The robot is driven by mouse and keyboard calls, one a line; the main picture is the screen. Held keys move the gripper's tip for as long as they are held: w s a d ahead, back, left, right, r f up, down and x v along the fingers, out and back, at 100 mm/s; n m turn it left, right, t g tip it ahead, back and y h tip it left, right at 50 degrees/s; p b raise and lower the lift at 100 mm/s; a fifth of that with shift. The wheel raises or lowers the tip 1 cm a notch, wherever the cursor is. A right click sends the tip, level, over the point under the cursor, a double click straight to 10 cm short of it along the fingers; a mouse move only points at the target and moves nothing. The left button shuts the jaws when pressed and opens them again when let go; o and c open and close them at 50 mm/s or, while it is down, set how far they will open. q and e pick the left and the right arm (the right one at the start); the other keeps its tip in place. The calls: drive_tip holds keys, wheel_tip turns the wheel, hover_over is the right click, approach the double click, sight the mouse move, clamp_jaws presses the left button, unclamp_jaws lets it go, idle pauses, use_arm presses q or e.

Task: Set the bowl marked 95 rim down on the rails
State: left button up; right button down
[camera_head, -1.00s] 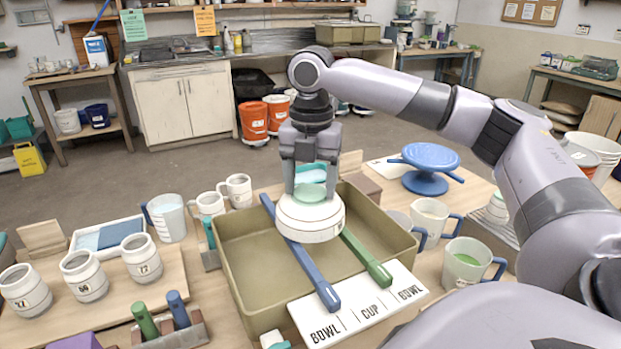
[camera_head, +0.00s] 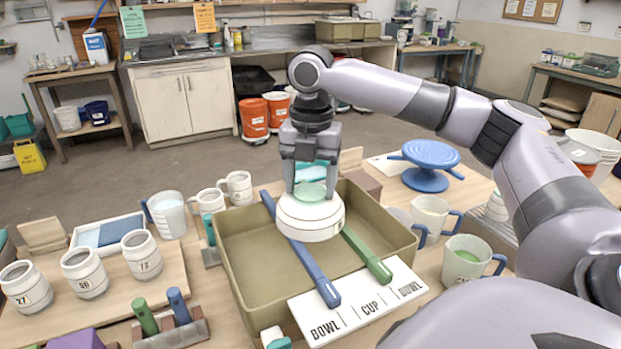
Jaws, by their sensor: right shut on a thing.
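My right gripper (camera_head: 309,190) points down over the olive tub and is shut on the foot of an upturned white bowl (camera_head: 310,222). The bowl is rim down, with a pale green base on top. Its rim is at the two rails, the blue rail (camera_head: 315,273) and the green rail (camera_head: 367,256). I cannot tell whether it rests on them or hangs just above. No number on the bowl is readable. The rails lie across the olive tub (camera_head: 243,277). My left gripper is not in view.
A white card reading BOWL, CUP, BOWL (camera_head: 362,306) lies at the tub's front. Marked cups (camera_head: 85,272) stand on a board at left. Mugs (camera_head: 432,216) stand right of the tub, and a blue turntable (camera_head: 427,165) stands behind them. A white pitcher (camera_head: 170,215) stands left of the tub.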

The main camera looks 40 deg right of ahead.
drive_tip(key=shift+f, duration=0.1)
drive_tip(key=shift+c, duration=0.4)
unclamp_jaws()
drive_tip(key=shift+r, duration=3.6)
